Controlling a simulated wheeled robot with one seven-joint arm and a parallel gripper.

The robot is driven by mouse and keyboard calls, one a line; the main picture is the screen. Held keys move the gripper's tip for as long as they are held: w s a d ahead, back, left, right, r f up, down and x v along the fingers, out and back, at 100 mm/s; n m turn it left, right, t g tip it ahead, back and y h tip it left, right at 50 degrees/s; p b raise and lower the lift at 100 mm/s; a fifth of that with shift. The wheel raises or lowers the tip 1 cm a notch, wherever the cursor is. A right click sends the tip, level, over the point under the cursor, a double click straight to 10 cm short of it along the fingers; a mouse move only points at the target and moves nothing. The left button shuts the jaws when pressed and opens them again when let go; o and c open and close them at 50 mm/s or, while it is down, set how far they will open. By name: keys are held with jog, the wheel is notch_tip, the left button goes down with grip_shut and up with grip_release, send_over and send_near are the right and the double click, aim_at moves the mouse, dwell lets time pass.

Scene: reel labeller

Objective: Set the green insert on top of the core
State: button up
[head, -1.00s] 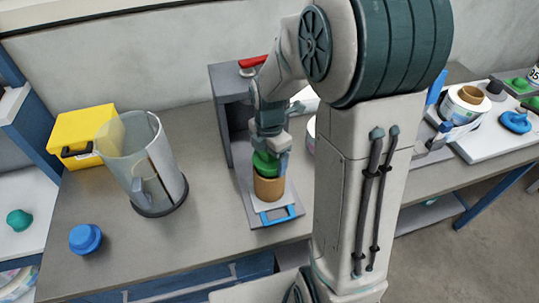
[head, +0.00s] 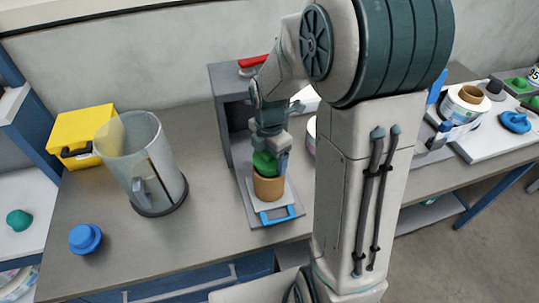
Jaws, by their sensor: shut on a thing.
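The green insert (head: 265,165) is in my gripper (head: 269,156), which points down and is shut on it. The insert is at the top of the brown core (head: 268,187), and looks in line with it. I cannot tell whether it rests fully on the core. The core stands upright on the white plate of the grey labeller (head: 242,160), in front of its upright housing. My gripper hides part of the insert.
A clear cylinder (head: 150,165) with a dark base stands left of the labeller. A yellow box (head: 82,135) is behind it, and a blue knob-shaped piece (head: 85,239) lies at the front left. A white tray (head: 480,140) with parts is at the right.

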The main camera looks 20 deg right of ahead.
jog(key=shift+f+b, duration=0.5)
jog(key=shift+f, duration=0.1)
jog(key=o, duration=0.7)
notch_tip(320, 180, up, 8)
jog(key=p, duration=0.6)
jog(key=shift+r, duration=1.5)
